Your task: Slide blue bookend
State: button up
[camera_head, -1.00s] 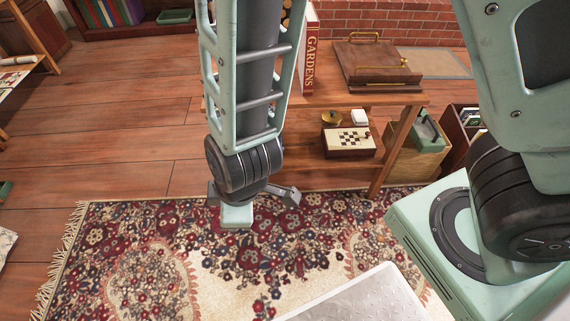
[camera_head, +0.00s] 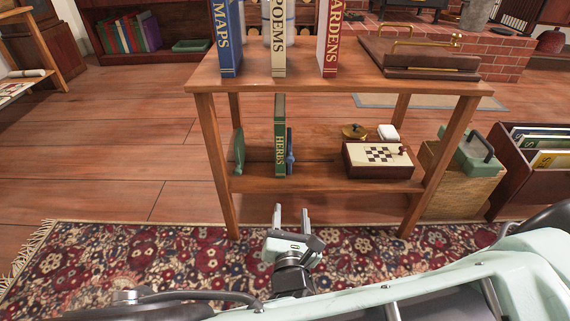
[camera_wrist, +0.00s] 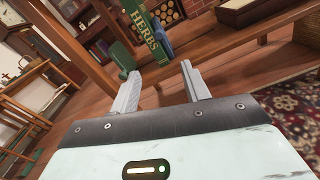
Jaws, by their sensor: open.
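The blue bookend (camera_head: 290,152) stands on the lower shelf (camera_head: 325,184), close against the right side of the green HERBS book (camera_head: 280,140). In the wrist view the blue bookend (camera_wrist: 161,44) shows partly behind the green HERBS book (camera_wrist: 143,32), near the top. My gripper (camera_head: 291,208) is open and empty, in front of and below the lower shelf, over the rug. Its two fingers (camera_wrist: 160,85) point toward the book and bookend, apart from both.
A green bookend (camera_head: 239,152) stands at the shelf's left. A chessboard box (camera_head: 380,160), a brass dish (camera_head: 354,131) and a white object (camera_head: 388,132) sit to the right. Books MAPS (camera_head: 227,38), POEMS (camera_head: 278,38) and GARDENS (camera_head: 329,38) stand above. Table legs (camera_head: 215,165) flank the shelf.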

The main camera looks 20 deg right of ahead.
aim_at(290, 161)
jog(key=b+x, duration=0.7)
jog(key=x, duration=0.9)
jog(key=shift+w, duration=0.15)
jog(key=shift+w+d+r+b, duration=0.1)
jog(key=shift+w+d+b, duration=0.1)
jog(key=shift+w+b, duration=0.25)
jog(key=shift+w, duration=0.1)
